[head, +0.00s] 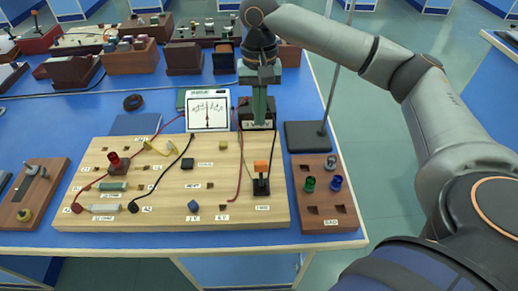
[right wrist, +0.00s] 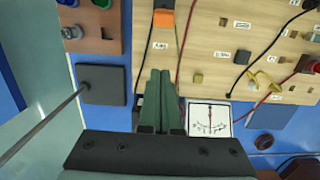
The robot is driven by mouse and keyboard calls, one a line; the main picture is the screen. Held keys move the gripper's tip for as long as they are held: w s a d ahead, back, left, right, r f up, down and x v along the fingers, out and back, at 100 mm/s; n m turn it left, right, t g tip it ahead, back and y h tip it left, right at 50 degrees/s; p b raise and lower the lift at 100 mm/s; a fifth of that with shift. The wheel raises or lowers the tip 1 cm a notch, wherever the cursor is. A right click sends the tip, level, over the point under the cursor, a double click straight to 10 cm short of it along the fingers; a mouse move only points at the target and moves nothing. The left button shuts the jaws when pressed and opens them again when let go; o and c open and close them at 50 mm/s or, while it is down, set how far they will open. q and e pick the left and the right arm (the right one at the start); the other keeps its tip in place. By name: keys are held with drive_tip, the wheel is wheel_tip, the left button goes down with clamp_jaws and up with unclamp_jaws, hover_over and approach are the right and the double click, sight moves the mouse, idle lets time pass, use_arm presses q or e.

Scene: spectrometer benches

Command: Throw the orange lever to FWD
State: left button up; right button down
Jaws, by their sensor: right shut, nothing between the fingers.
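The orange lever (head: 261,167) stands on a small black base (head: 261,187) near the right end of the pale wooden board (head: 230,160). A small white label lies in front of the base, too small to read surely. In the right wrist view the orange lever (right wrist: 164,19) shows at the top edge, beyond my fingertips. My right gripper (head: 259,122) points down behind the lever, near the board's back edge, apart from the lever. Its green fingers are together and empty; they also show in the right wrist view (right wrist: 161,75). My left gripper is not in view.
A meter (head: 208,111) stands at the board's back, left of my right gripper. A stand with a dark base (head: 306,136) and upright rod is to the right. A brown block (head: 325,215) with coloured plugs lies right of the board. Red and black wires cross the board.

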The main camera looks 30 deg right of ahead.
sight(261, 174)
drive_tip(key=f, duration=0.3)
drive_tip(key=f+b, duration=0.1)
drive_tip(key=f, duration=0.6)
drive_tip(key=shift+s+a, duration=0.25)
drive_tip(key=shift+s, duration=0.15)
drive_tip(key=shift+s+a+r, duration=0.2)
drive_tip(key=shift+s+a, duration=0.05)
drive_tip(key=shift+s, duration=0.05)
drive_tip(key=shift+s+a+r, duration=0.25)
drive_tip(key=shift+s, duration=0.2)
drive_tip(key=shift+s+a+r, duration=0.2)
drive_tip(key=shift+s+a, duration=0.05)
drive_tip(key=shift+s, duration=0.15)
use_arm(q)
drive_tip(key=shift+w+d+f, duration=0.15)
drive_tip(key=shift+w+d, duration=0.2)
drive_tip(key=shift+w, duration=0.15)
use_arm(e)
drive_tip(key=shift+s+a+r, duration=0.2)
drive_tip(key=shift+s+a, duration=0.05)
drive_tip(key=shift+s, duration=0.15)
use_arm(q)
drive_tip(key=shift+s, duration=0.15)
